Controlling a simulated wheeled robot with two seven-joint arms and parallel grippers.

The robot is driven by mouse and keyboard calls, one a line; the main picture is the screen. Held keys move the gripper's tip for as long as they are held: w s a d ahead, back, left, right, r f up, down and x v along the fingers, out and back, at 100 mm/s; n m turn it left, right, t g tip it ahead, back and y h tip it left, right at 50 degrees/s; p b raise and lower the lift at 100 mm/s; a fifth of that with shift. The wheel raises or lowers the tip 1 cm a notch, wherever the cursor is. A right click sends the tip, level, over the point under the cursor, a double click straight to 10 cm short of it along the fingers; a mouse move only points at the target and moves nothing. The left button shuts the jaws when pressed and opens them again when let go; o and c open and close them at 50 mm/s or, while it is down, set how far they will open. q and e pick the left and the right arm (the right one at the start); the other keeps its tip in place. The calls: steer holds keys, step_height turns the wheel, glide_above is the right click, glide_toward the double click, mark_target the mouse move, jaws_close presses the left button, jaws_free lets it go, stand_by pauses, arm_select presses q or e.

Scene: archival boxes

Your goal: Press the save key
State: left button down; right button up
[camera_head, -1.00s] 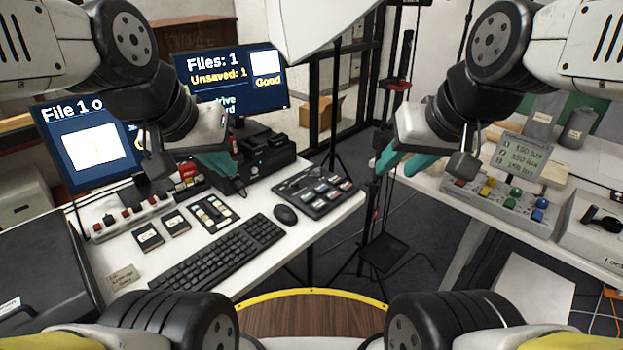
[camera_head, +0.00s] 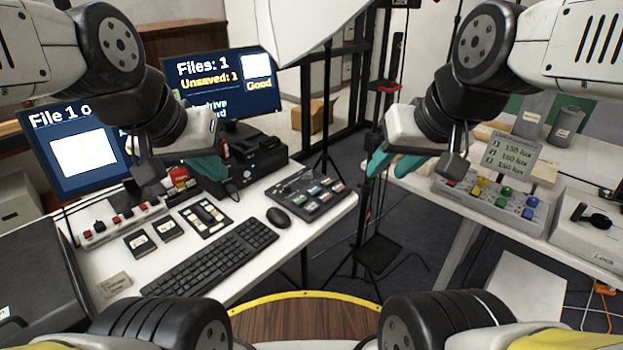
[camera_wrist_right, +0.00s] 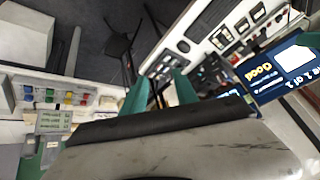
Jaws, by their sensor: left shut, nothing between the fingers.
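A dark key panel (camera_head: 308,190) with several coloured keys lies on the left desk, right of the mouse; its labels are too small to read, so I cannot tell which is the save key. The monitor (camera_head: 222,85) reads "Files: 1", "Unsaved: 1" and "Good". My left gripper (camera_head: 214,170) is shut and empty, in front of the black box behind the desk items, left of the key panel. My right gripper (camera_head: 392,168) is open and empty, above the gap between the desks; its two teal fingers stand apart in the right wrist view (camera_wrist_right: 160,92).
A keyboard (camera_head: 212,258) and mouse (camera_head: 278,217) lie on the left desk. A second monitor (camera_head: 80,150) stands at left. A light stand (camera_head: 378,255) is between the desks. A console with coloured buttons (camera_head: 490,197) sits on the right table.

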jaws_close()
stand_by(1.5)
